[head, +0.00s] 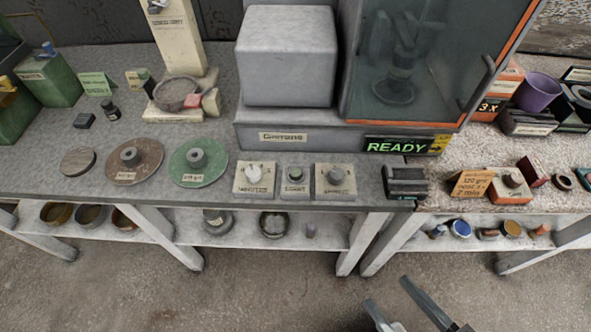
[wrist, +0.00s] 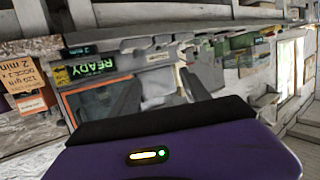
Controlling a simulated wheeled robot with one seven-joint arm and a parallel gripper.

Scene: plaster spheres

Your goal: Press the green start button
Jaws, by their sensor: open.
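The start button (head: 295,173) is a small round cap on a pale plate labelled START, at the front edge of the grey bench in the head view. Its cap looks dull grey, with little green to be seen. It sits between a plate with a pale knob labelled MINUTES (head: 254,171) and a plate with a grey knob labelled SPEED (head: 335,176). My gripper (head: 401,308) is at the bottom right, in front of the bench and apart from the button. Its two fingers are spread with nothing between them; they also show in the wrist view (wrist: 160,92). I cannot make out the button there.
A machine with a glass door and a lit READY display (head: 397,146) stands behind the plates. A dark block (head: 405,183) lies right of the SPEED plate. Green (head: 198,163) and brown (head: 133,161) discs lie to the left. The floor before the bench is clear.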

